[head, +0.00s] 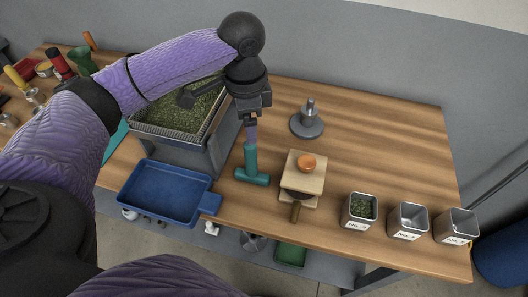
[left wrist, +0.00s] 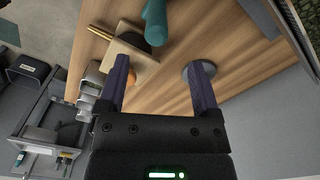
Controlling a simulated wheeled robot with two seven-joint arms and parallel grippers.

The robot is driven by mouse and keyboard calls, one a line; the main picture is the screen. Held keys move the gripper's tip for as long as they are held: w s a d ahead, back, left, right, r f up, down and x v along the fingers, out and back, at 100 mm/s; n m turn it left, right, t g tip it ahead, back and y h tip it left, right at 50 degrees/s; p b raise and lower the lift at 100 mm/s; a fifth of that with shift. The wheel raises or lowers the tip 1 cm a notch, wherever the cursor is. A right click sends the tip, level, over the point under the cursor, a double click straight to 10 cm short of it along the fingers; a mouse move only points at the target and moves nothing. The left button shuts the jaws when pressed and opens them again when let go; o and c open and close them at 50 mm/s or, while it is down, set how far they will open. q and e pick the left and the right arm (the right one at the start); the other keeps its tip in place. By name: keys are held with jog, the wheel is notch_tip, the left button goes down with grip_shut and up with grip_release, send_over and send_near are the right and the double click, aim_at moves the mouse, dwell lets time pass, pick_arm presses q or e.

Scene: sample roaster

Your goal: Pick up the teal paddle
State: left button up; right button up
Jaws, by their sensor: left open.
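The teal paddle (head: 251,158) is on the wooden table, between the roaster bin and a wooden block. Its handle points up the picture and its wider crosspiece is at the lower end. My left gripper (head: 252,132) is open just above the handle's upper end in the head view. In the left wrist view, the teal paddle (left wrist: 155,20) shows at the top edge, beyond the open fingers (left wrist: 160,78), with nothing between them. Whether a finger touches the handle I cannot tell. My right gripper is not in view.
A grey bin of green beans (head: 178,148) stands left, with a blue tray (head: 163,191) in front. A wooden block with an orange knob (head: 306,163) is close right. A grey weight (head: 307,124) stands behind. Several metal tins (head: 407,220) line the right front edge.

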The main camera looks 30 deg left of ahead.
aim_at(250, 153)
pick_arm(q)
jog(key=shift+w+a, duration=0.15)
jog(key=shift+w, duration=0.05)
jog(key=f+b, duration=0.1)
jog(key=f, duration=0.2)
jog(key=f+b, duration=0.1)
jog(key=f, duration=0.2)
jog(key=s+f+b, duration=0.1)
jog(key=f+b, duration=0.1)
jog(key=f, duration=0.1)
jog(key=shift+d, duration=0.25)
jog(key=shift+f, duration=0.4)
jog(key=shift+w+r, duration=0.1)
jog(key=shift+r, duration=0.05)
jog(key=shift+c, duration=0.2)
grip_shut()
